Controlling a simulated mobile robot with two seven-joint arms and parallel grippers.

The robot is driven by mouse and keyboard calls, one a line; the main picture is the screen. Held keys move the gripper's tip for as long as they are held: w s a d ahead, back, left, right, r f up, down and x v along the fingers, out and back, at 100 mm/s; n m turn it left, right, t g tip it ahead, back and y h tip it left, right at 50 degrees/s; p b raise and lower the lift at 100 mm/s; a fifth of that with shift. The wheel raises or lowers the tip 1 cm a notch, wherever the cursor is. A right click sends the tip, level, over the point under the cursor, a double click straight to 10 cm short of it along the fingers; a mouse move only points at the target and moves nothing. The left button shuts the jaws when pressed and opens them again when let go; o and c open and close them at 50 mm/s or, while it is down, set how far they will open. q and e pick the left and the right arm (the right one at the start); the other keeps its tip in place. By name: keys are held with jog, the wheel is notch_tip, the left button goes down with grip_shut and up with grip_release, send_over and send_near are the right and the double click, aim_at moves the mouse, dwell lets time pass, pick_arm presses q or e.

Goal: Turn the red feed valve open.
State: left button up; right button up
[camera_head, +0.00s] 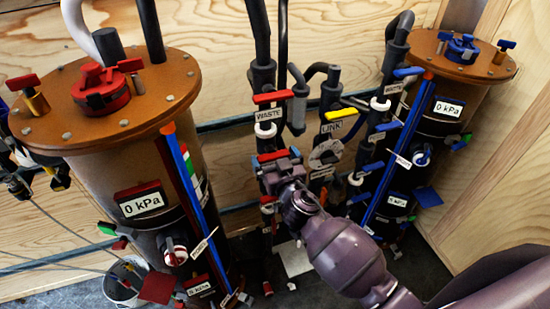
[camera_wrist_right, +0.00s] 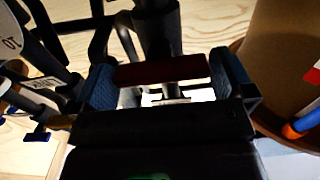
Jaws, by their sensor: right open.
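A red valve handle (camera_head: 272,155) sits on the dark pipe left of centre, below the red WASTE handle. Its own label is hidden, so I cannot read whether it is the feed valve. My right gripper (camera_head: 280,163) is open and close in front of this handle. In the right wrist view, the dark red handle (camera_wrist_right: 162,70) lies crosswise between the two blue-padded fingers (camera_wrist_right: 165,82), spanning most of the gap. I cannot tell whether the pads touch it. My left gripper is not in view.
The red WASTE handle (camera_head: 275,98) is just above. A yellow LINK handle (camera_head: 340,114) and blue handles (camera_head: 386,126) are to the right. A brown filter tank (camera_head: 120,150) stands left, another (camera_head: 450,85) right. A round gauge (camera_head: 325,154) is close beside my gripper.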

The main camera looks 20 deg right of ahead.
jog(key=c, duration=0.6)
jog(key=shift+o, duration=0.2)
